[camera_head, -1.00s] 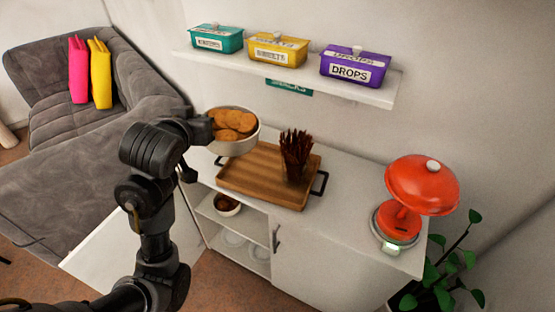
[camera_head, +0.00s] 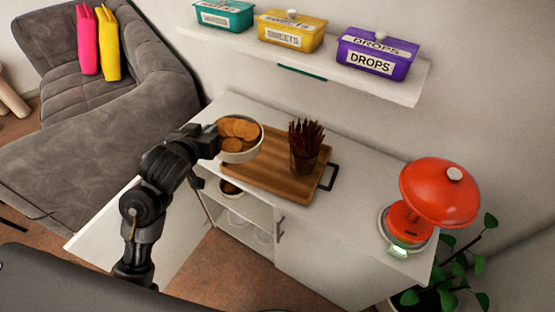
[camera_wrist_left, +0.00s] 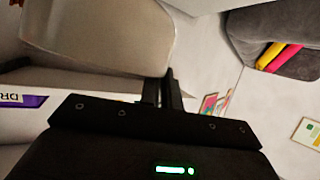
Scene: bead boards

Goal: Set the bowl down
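A white bowl (camera_head: 241,156) of round brown biscuits (camera_head: 238,130) is at the left end of the wooden tray (camera_head: 262,178) in the head view. It covers the tray's far left corner; I cannot tell whether it touches the tray. My left gripper (camera_head: 214,140) is shut on the bowl's left rim. In the left wrist view, the bowl's pale side (camera_wrist_left: 100,38) fills the upper left, against the closed fingers (camera_wrist_left: 168,90). The bowl looks about level. My right gripper is not in view.
A glass of dark sticks (camera_head: 305,150) stands on the tray. Above is a wall shelf (camera_head: 350,78) with teal, yellow and purple boxes. The white top (camera_head: 340,215) between tray and scale is clear.

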